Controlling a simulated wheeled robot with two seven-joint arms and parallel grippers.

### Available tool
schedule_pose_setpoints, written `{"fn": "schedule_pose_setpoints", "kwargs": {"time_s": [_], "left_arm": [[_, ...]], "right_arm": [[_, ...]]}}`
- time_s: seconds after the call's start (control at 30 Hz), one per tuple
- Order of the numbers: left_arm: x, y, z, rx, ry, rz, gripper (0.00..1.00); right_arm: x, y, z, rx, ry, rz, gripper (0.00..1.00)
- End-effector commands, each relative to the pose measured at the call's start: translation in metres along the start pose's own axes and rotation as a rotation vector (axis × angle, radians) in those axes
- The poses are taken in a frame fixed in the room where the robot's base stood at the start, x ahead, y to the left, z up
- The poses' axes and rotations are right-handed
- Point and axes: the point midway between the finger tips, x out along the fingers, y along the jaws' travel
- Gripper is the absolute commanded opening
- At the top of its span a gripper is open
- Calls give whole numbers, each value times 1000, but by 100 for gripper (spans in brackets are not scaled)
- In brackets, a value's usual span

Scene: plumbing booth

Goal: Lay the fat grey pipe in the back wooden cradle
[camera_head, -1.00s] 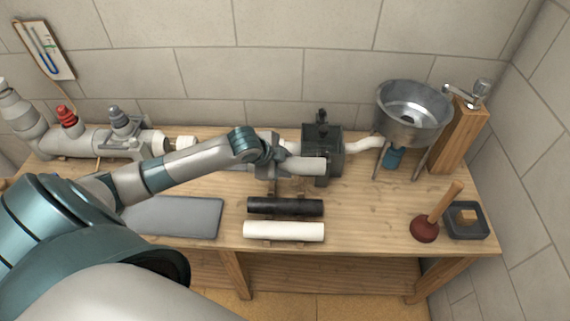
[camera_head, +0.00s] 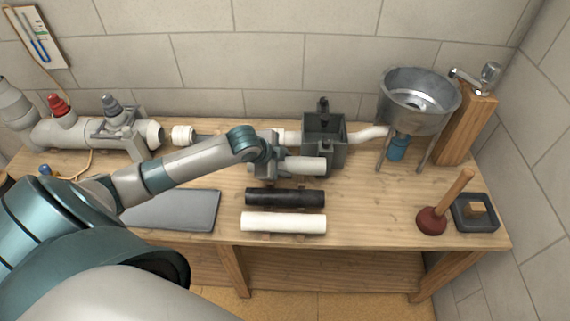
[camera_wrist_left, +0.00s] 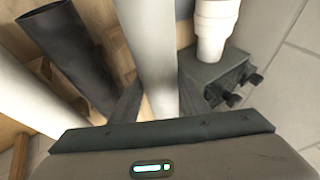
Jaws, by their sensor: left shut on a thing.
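The fat grey pipe (camera_head: 308,164) is in my left gripper (camera_head: 272,167), which is shut around it near its left part. The pipe lies roughly level, behind a black pipe (camera_head: 285,197) and a white pipe (camera_head: 283,223). In the left wrist view the grey pipe (camera_wrist_left: 150,45) runs away from the gripper, with the black pipe (camera_wrist_left: 65,50) and white pipe (camera_wrist_left: 22,95) to its left. Wood shows beside and under the pipes, but the back wooden cradle is mostly hidden by gripper and pipe. Whether the pipe touches it I cannot tell. My right gripper is out of view.
A dark grey box (camera_head: 324,145) with a white outlet pipe stands close behind the grey pipe. A metal funnel basin (camera_head: 418,105) stands on legs further right. A plunger (camera_head: 440,212) and small tray (camera_head: 474,222) are front right. A grey mat (camera_head: 185,212) lies left.

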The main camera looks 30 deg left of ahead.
Motion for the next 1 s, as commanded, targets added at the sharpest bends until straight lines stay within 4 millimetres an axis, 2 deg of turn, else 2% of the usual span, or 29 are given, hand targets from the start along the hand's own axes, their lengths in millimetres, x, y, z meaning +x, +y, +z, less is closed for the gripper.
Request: {"fn": "schedule_pose_setpoints", "kwargs": {"time_s": [0.03,0.6,1.0], "left_arm": [[4,2,2,0,1,-1,17],[29,17,12,0,1,-1,17],[38,22,15,0,0,0,17]], "right_arm": [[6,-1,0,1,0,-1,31],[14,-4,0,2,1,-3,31],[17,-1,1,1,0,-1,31]]}}
